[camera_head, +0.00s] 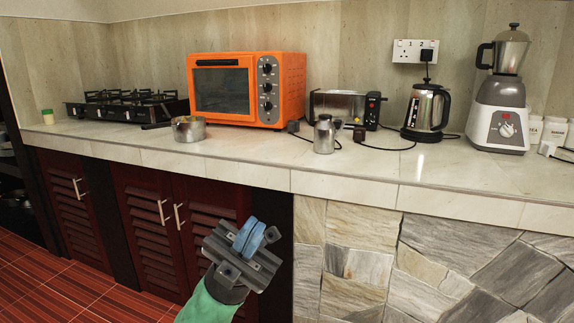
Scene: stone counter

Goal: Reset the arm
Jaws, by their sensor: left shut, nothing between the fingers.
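My left gripper (254,239) shows at the lower middle of the head view, in front of the red-brown cabinet doors and below the counter edge. Its blue fingers are shut together with nothing between them. The green sleeve of my left arm comes up from the bottom edge. The gripper is apart from the counter and touches nothing that I can see. My right gripper is not in view.
The stone counter (245,168) holds a gas stove (125,103), a saucepan (188,129), an orange oven (287,90), a metal jar (324,135), a toaster (340,106), a kettle (425,108) and a blender (500,100). Cabinet doors (145,225) and a stone wall (400,265) stand below.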

